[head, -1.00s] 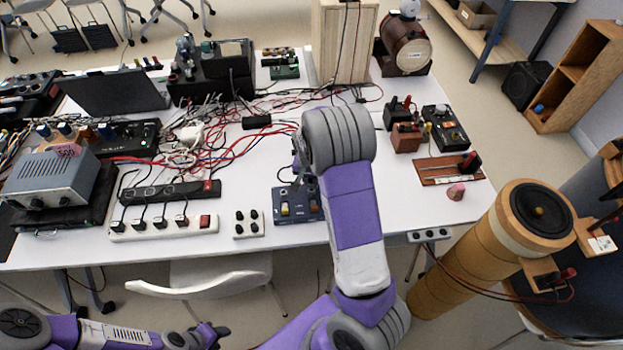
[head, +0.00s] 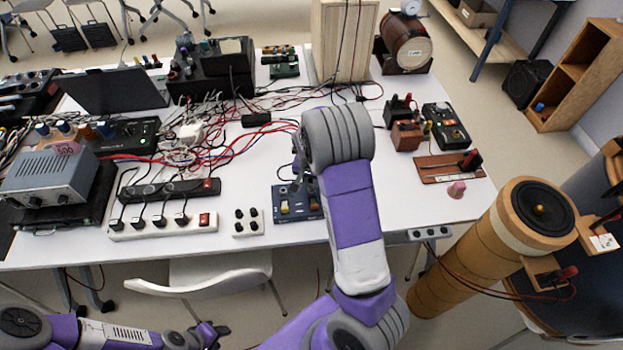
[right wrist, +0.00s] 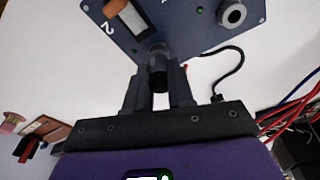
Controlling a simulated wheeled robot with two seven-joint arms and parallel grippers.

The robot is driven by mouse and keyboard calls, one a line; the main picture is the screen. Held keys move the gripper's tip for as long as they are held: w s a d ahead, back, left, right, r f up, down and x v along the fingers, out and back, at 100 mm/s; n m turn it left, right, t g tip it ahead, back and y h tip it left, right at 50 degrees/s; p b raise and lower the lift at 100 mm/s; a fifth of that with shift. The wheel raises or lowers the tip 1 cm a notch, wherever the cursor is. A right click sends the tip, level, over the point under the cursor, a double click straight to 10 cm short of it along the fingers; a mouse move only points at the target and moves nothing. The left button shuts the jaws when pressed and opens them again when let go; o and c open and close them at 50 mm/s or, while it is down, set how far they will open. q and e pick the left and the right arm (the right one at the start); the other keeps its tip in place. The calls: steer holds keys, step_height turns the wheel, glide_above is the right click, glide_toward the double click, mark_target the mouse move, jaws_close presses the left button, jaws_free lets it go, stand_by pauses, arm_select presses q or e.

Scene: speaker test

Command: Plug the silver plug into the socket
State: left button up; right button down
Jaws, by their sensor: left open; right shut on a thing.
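My right gripper (right wrist: 160,80) is shut on a dark, round-bodied plug (right wrist: 158,77) with a greyish top end, likely the silver plug. In the right wrist view, the plug overlaps the near edge of a blue panel box (right wrist: 183,38); I cannot tell whether they touch. The box has a silver round socket (right wrist: 232,14) at its upper right and a switch with an orange part. In the head view, the box (head: 281,215) stands at the table's front, and my right arm hides most of that gripper. My left gripper (head: 222,333) is open and empty, low in front of the table.
A white power strip (head: 150,231) and a small white box with black knobs (head: 248,230) stand left of the blue box. Tangled cables (head: 215,140) lie behind. A wooden column with a speaker (head: 480,240) stands at the right.

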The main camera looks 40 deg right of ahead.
steer(key=shift+f, duration=0.4)
steer(key=c, duration=0.9)
jaws_free()
steer(key=shift+r, duration=0.15)
steer(key=shift+r+p, duration=3.1)
steer(key=shift+r, duration=0.6)
